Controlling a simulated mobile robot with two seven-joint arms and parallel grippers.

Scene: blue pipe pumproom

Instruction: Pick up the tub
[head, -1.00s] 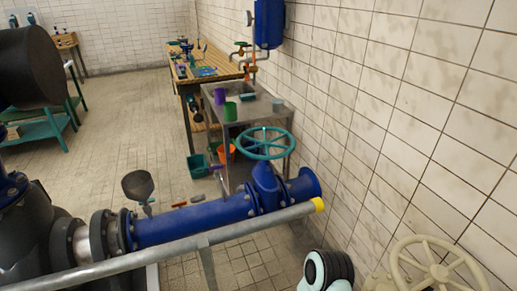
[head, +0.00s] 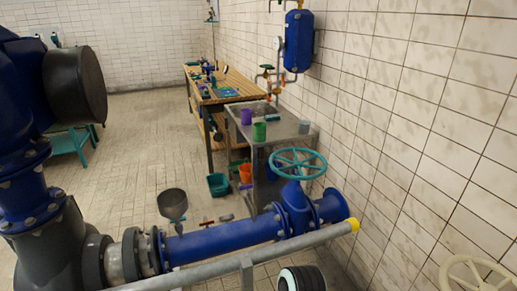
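A teal tub (head: 217,184) stands on the tiled floor, beyond the blue pipe and left of the steel sink table. It looks open at the top, and its contents are too small to make out. An orange bucket (head: 245,173) stands just right of it. A dark grey round pan or basin (head: 172,203) is nearer, just behind the pipe. Neither of my grippers is in the head view, so nothing is seen touching the tub.
A blue pipe (head: 225,238) with a teal handwheel (head: 299,163) and a grey rail (head: 245,262) cross in front of the tub. A steel sink table (head: 285,127) and wooden bench (head: 232,92) line the tiled right wall. Open floor (head: 130,145) lies to the left.

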